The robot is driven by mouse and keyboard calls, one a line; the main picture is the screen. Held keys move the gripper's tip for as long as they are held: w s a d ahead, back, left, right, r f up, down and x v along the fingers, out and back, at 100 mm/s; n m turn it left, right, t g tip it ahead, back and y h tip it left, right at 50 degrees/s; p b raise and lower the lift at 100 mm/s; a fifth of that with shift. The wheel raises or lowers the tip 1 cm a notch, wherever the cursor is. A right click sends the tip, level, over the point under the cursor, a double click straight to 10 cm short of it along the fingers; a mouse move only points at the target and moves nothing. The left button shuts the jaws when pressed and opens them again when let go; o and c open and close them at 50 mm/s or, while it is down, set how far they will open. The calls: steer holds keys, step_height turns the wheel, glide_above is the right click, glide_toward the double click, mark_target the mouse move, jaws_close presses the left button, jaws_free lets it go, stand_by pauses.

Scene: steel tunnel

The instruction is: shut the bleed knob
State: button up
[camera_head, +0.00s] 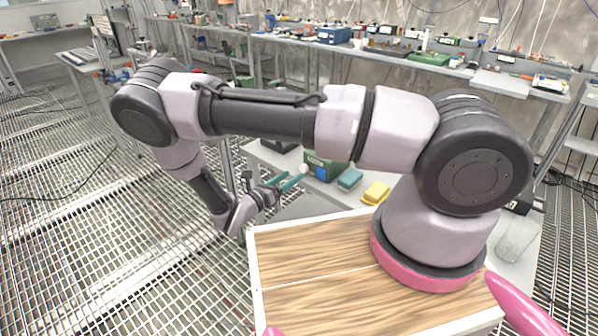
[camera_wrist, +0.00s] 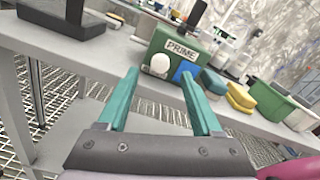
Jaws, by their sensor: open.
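The box (camera_head: 326,166) and the knob (camera_head: 304,170) also show in the head view, partly behind my arm. My gripper (camera_wrist: 159,73) has its two teal fingers apart and nothing between them. It points at the box front, with the knob showing between the fingertips. In the head view my gripper (camera_head: 289,182) is just left of the knob; contact cannot be told.
A teal block (camera_head: 350,179) and a yellow block (camera_head: 376,194) lie on the bench right of the box. A dark device (camera_wrist: 62,14) sits at the left.

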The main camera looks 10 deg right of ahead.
mark_target(302, 169)
steer(key=shift+x, duration=2.5)
jaws_close()
